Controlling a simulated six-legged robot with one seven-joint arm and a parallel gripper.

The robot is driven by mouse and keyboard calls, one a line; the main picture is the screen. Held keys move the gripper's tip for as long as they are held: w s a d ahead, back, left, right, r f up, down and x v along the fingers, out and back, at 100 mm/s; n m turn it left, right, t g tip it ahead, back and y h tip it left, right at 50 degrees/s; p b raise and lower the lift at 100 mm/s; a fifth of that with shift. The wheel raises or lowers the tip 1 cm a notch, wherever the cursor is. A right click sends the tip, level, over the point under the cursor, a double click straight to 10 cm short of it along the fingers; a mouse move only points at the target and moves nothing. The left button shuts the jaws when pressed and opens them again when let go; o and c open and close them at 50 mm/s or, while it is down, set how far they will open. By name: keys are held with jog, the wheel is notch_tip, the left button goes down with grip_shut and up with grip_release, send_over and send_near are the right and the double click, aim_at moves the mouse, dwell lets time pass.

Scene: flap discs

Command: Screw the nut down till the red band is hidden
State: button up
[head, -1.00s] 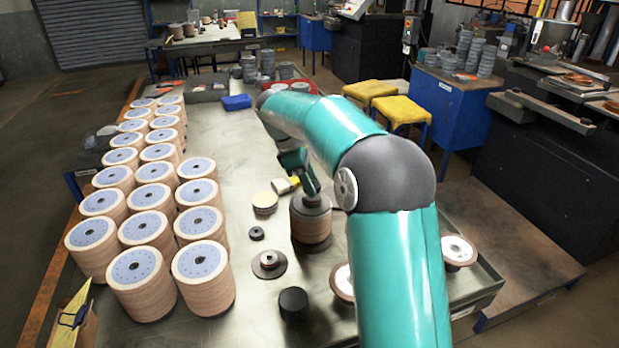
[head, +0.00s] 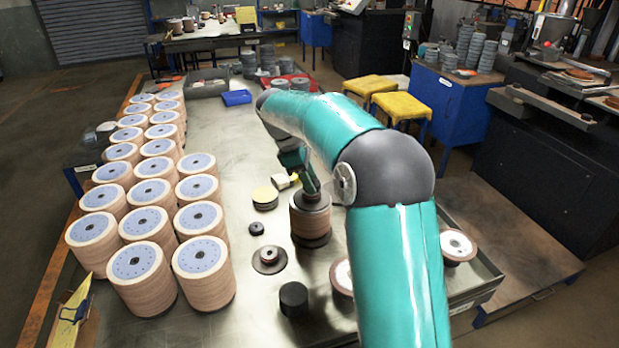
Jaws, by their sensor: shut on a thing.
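My gripper (head: 311,191) is small and dark in the head view, pointing down onto the top centre of a stack of discs (head: 310,218). The stack is brown-sided with a dark top plate and stands upright on a dark base on the metal table. My gripper is shut on the nut at the top of the stack. The nut is hidden by the fingers and too small to make out. I cannot see a red band there; whether it is covered by the nut or just hidden from this angle I cannot tell.
Rows of pale-topped disc stacks (head: 201,255) fill the table's left side. Near my gripper are a small flanged piece (head: 269,259), a black cylinder (head: 293,299), a small dark ring (head: 256,228) and a short yellow-topped stack (head: 265,197). A blue tray (head: 236,97) lies farther back.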

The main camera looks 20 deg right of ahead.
jog(key=shift+f, duration=0.2)
dwell(0.3)
jog(key=o, duration=1.1)
jog(key=shift+c, duration=0.2)
